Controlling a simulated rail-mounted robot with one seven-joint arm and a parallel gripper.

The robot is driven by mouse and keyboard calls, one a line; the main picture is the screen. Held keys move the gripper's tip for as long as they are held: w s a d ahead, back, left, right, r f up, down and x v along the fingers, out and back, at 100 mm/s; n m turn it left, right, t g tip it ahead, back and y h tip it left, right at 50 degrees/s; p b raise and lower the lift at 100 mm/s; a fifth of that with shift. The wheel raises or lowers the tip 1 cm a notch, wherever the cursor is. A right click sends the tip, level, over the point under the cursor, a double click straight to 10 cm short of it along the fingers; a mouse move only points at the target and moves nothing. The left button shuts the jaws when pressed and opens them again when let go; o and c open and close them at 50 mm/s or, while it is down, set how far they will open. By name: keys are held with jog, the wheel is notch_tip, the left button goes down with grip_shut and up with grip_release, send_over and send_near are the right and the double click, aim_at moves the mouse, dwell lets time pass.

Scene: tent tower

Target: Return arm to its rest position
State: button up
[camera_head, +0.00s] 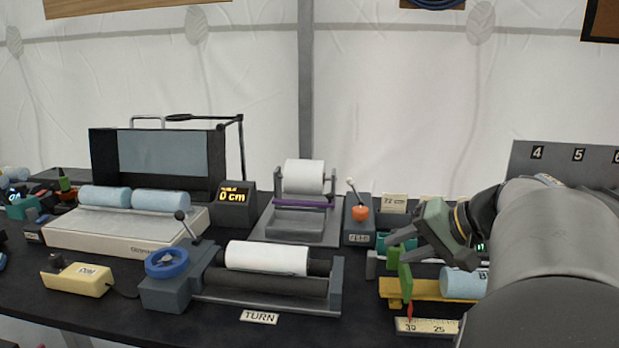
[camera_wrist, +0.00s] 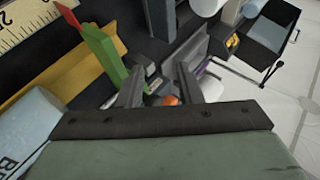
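My gripper (camera_head: 404,244) is at the right of the head view, above the table and close to an upright green piece on the yellow holder. Its two dark fingers also show in the wrist view (camera_wrist: 157,86), spread apart with a gap between them. Through the gap I see an orange knob and other things further off, and nothing is held. My arm reaches in from the right edge and hides part of the table's right side. No marker of a rest position shows.
Close by are a yellow holder (camera_head: 430,290), a light blue roll (camera_head: 462,283), an upright green piece (camera_head: 405,277) and a ruler strip (camera_head: 427,326). Left of them stand a roller device with a white roll (camera_head: 266,258) and an orange-knobbed box (camera_head: 358,222). A numbered grey panel (camera_head: 560,158) stands behind my arm.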

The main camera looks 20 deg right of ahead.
jog(key=a+f+n+g+p, duration=0.1)
jog(key=a+n+g+p, duration=0.35)
jog(key=a, duration=0.85)
jog(key=s+a+f+n+g+h+p, duration=0.4)
jog(key=s+a+n+h+p, duration=0.1)
jog(key=s+a+p, duration=0.6)
notch_tip(320, 180, down, 12)
jog(key=b, duration=1.2)
jog(key=shift+d+m+g, duration=0.3)
jog(key=shift+m+g, duration=0.05)
jog(key=shift+w, duration=0.1)
notch_tip(320, 180, down, 7)
jog(key=b, duration=0.7)
jog(key=shift+a, duration=0.2)
